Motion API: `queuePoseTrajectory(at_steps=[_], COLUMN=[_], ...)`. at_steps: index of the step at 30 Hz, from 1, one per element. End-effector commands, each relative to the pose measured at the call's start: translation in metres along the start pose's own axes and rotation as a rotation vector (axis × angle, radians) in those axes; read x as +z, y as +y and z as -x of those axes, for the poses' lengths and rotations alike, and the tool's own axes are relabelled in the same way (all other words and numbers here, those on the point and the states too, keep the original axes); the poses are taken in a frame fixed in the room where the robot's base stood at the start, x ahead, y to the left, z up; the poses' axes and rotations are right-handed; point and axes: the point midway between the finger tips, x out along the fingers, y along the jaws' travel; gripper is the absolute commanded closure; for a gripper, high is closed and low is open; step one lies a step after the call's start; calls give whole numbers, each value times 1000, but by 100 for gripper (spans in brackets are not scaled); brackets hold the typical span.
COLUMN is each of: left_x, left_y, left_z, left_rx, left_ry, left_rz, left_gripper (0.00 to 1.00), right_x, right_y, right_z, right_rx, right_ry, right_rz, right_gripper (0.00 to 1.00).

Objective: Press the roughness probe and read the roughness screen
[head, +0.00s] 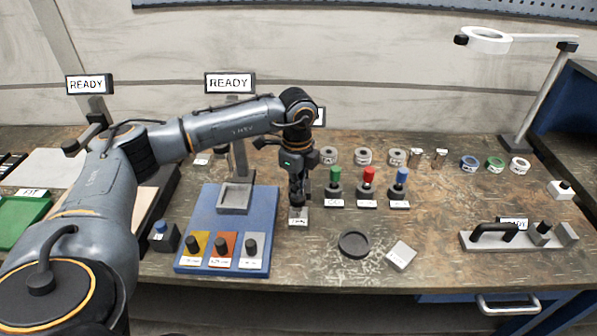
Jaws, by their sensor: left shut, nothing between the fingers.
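My left gripper (297,200) points straight down and is shut, with nothing seen in it. Its tips are at or just above a small grey block with a white label (298,221), which may be the roughness probe; the label is too small to read. The gripper hides the block's top, so I cannot tell whether they touch. A screen (320,115) is mostly hidden behind my left wrist. Other screens read READY: one at the far left (89,84), one above the blue board (229,83). I cannot tell which is the roughness screen. My right gripper is not in view.
Green (335,175), red (368,175) and blue (402,177) knobbed pieces stand just right of the gripper. A blue board (225,195) lies to the left. A black round dish (354,244) and a grey square block (401,255) lie in front. A lamp (520,130) stands right.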

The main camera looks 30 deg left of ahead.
Motion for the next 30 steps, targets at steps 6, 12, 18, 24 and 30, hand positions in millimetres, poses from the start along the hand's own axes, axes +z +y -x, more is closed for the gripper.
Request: queuePoseTrajectory(at_steps=[6, 12, 18, 24, 30], left_x=[-1, -2, -2, -1, -1], left_y=[4, 5, 5, 4, 3], left_z=[-7, -8, -4, 13, 31], left_rx=[16, 19, 19, 17, 11], left_ry=[-1, -1, -1, -1, 0], left_rz=[-4, -5, -5, -5, -3], left_gripper=[100, 100, 100, 100, 100], right_x=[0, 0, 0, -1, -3], right_y=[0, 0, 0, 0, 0], right_z=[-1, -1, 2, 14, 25], right_rx=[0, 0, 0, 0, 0], right_ry=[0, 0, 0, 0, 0], right_rz=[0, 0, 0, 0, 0], right_gripper=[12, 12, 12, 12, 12])
